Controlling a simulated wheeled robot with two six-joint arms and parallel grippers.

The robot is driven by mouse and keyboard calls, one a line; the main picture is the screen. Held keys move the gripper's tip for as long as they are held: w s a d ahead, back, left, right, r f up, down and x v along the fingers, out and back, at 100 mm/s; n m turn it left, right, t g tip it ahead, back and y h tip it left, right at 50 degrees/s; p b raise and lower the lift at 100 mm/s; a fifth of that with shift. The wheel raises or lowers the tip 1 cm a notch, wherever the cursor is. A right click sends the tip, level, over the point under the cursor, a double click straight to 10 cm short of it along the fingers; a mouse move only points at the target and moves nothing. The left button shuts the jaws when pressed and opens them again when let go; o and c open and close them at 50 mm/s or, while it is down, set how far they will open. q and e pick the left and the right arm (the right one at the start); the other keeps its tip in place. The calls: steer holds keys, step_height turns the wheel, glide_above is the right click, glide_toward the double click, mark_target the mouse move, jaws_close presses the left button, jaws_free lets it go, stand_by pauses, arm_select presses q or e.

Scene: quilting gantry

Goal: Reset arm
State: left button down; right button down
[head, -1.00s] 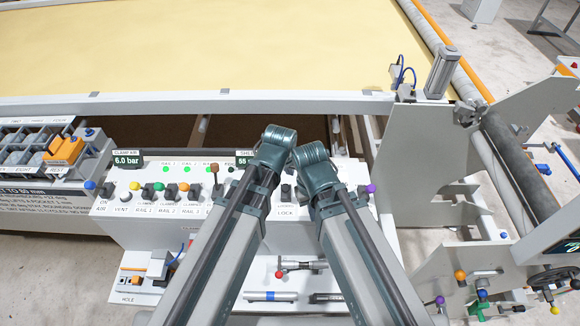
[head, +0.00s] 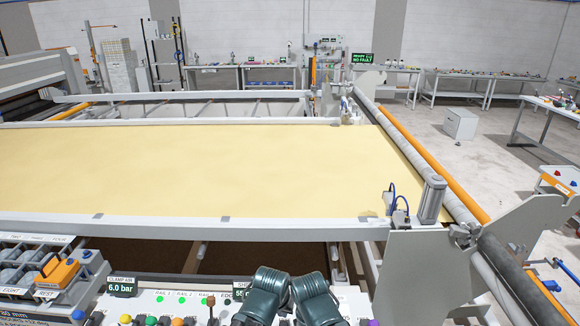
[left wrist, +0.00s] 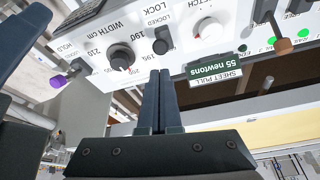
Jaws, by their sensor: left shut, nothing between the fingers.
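My left gripper (left wrist: 158,78) shows in the left wrist view with its two dark fingers together and nothing between them. The fingertips point toward the white control panel (left wrist: 185,50), in front of its lower edge in that picture; I cannot tell the gap. In the head view the dark rounded joints of my two arms stand side by side at the bottom centre, over the panel (head: 180,303). Neither gripper's fingers can be made out there. A dark link at the left of the wrist view is part of my body or cannot be told.
The panel has a width knob (left wrist: 120,57), a "55 newtons" display (left wrist: 215,65) and a purple knob (left wrist: 57,81). Beyond it lies the gantry's yellow sheet (head: 200,170) behind a white rail (head: 150,228). An air cylinder (head: 432,200) stands at right. Benches line the back wall.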

arm_select(q)
steer(key=s+a+f+n+g+y, duration=0.1)
steer(key=s+a+n+g, duration=0.25)
steer(key=a, duration=1.15)
steer(key=s+d+f+m+y+b, duration=0.1)
steer(key=s+d+f+m+b, duration=0.3)
steer(key=d+f+b, duration=0.6)
steer(key=shift+s+d+f+g, duration=0.35)
steer(key=shift+s+d, duration=0.35)
steer(key=shift+s, duration=0.35)
steer(key=shift+m, duration=0.25)
